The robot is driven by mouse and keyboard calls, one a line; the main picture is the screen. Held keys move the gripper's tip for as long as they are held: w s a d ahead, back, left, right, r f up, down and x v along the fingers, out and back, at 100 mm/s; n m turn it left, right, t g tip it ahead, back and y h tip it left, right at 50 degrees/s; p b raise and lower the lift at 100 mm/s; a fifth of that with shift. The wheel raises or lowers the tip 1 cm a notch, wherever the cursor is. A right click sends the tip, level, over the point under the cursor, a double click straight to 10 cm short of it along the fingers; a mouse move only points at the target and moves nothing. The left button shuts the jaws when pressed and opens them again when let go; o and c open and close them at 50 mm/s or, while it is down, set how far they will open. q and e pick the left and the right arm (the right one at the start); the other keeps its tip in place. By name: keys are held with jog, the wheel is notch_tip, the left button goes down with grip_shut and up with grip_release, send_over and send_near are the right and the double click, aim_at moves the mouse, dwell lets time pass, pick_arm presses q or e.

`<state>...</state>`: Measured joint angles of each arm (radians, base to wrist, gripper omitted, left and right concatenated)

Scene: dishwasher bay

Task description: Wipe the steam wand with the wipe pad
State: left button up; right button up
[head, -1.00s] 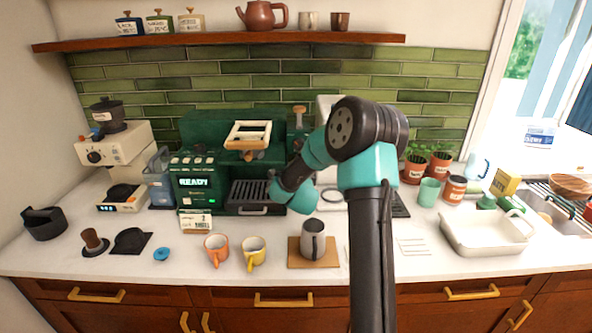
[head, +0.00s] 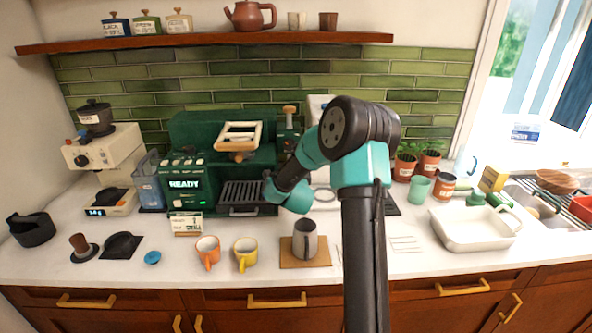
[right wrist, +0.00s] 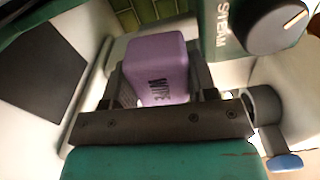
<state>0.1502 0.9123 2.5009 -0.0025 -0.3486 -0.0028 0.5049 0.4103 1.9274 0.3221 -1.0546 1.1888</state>
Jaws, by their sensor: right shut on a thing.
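The purple wipe pad (right wrist: 158,72) is between the fingers of my right gripper (right wrist: 160,85) in the right wrist view. The gripper is shut on the pad, and part of its lettering shows. A dark knob (right wrist: 265,22) beside the word STEAM is at the top right of that view. A dark round part with a thin grey shaft and a blue end (right wrist: 285,163) is at the right edge; I cannot tell if this is the steam wand. In the head view my right arm hides its own gripper, the pad and any wand. My left gripper is not in view.
The green coffee machine (head: 187,160) stands against the tiled wall, its READY display lit. An orange mug (head: 207,250), a yellow mug (head: 245,252) and a grey pitcher (head: 305,240) on a board stand in front. A white dish (head: 474,240) is at the right. The front counter strip is mostly clear.

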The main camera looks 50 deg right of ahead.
jog(key=shift+w+a, duration=1.4)
jog(key=shift+w, duration=0.05)
jog(key=v, duration=0.6)
jog(key=v, duration=0.3)
dwell(0.4)
jog(key=w+a+r+n+t+y, duration=0.1)
jog(key=a+n+t+y, duration=0.1)
jog(key=a, duration=1)
jog(key=w+a+r+n+t+y, duration=0.2)
jog(key=a+n+y, duration=0.2)
jog(key=a, duration=0.9)
jog(key=w+a+r+n+t+y, duration=0.1)
jog(key=w+a+r+n+y, duration=0.1)
jog(key=a+y, duration=0.5)
jog(key=a+n, duration=0.1)
jog(key=a, duration=0.4)
jog(key=shift+w+a+t, duration=0.2)
jog(key=shift+a+t, duration=0.2)
